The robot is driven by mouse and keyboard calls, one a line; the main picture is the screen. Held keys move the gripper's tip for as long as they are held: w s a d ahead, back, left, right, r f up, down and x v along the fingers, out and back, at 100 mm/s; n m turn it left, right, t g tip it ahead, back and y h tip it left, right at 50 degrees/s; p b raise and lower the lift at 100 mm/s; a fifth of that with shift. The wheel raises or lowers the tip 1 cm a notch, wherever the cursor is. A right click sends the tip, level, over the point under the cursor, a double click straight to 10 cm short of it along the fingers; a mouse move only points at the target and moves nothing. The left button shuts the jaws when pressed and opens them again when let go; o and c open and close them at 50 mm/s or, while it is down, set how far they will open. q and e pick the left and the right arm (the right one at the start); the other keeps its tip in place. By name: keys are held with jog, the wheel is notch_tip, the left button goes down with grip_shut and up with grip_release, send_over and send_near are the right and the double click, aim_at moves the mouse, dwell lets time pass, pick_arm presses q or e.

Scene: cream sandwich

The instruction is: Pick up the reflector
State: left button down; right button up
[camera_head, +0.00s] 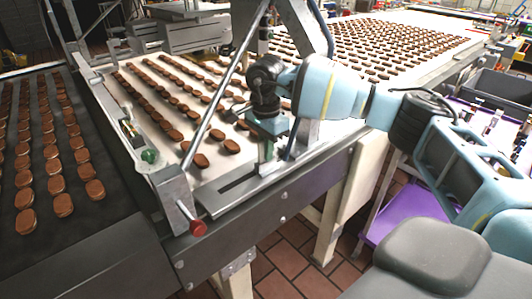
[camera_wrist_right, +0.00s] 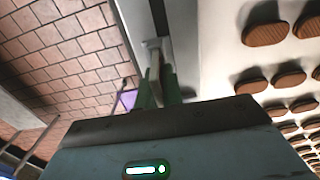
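My right gripper (camera_head: 268,150) points down at the near edge of the conveyor with the pale belt. In the right wrist view its two dark green fingers (camera_wrist_right: 157,92) are close together, one on each side of a narrow light-grey upright piece (camera_wrist_right: 154,68) at the conveyor's side rail. This piece may be the reflector, but its face is hidden by the fingers. I cannot tell whether the fingers touch it. My left gripper is not in view.
Rows of brown biscuits lie on the pale belt (camera_head: 165,120) and the dark belt (camera_head: 100,225). A metal guide bar (camera_head: 222,95) slants close to the left of my gripper. The tiled floor (camera_head: 285,265) is clear.

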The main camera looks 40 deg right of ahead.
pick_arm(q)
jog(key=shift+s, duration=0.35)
pick_arm(e)
grip_shut()
